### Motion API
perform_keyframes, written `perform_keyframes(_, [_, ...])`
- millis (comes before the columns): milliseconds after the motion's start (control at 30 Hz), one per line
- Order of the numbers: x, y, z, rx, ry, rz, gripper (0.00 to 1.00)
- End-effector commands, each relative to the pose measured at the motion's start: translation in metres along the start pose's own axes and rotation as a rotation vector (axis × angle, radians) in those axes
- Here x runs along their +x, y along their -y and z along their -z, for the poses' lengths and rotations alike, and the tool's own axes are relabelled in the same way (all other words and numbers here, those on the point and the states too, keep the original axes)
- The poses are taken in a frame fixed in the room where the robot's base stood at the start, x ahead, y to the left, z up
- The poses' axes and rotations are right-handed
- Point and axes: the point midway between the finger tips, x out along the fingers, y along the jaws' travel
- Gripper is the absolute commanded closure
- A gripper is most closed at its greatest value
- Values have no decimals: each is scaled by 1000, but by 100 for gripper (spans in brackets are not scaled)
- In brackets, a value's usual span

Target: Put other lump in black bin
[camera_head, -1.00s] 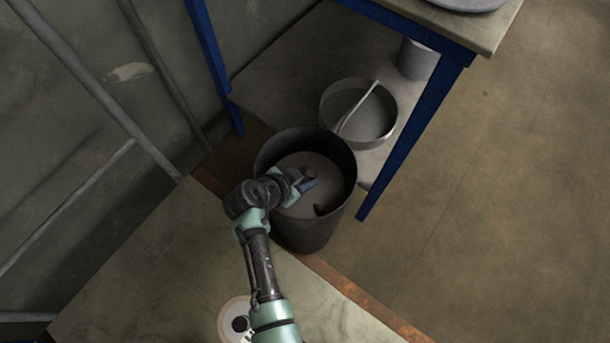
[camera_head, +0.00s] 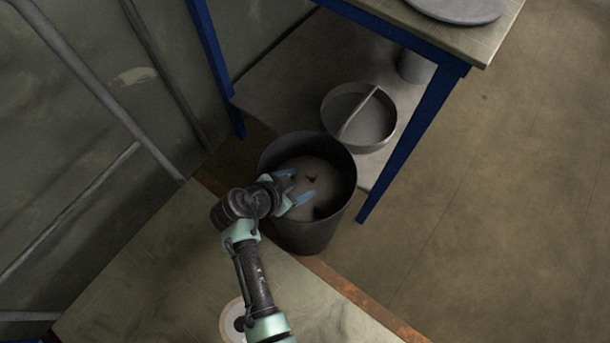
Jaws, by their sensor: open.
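The black bin (camera_head: 312,236) stands upright past the edge of the near table, with its open top facing me. My gripper (camera_head: 302,183) is over the bin's mouth, its two blue fingers spread apart.
The near table (camera_head: 150,270) has a pale disc (camera_head: 232,322), partly hidden by my arm. A blue-legged table (camera_head: 405,145) stands behind, with a round grey pan (camera_head: 375,125) on its lower shelf and a grey disc (camera_head: 455,8) on top. Floor at right is clear.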

Motion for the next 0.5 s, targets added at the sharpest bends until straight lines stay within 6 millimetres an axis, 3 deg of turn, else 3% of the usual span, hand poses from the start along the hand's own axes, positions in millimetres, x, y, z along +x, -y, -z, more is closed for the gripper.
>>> perform_keyframes(33, [-17, 1, 3, -3, 0, 3, 31])
perform_keyframes(200, [-52, 1, 2, -1, 0, 4, 31])
perform_keyframes(500, [-80, 0, 1, 0, -1, 2, 31])
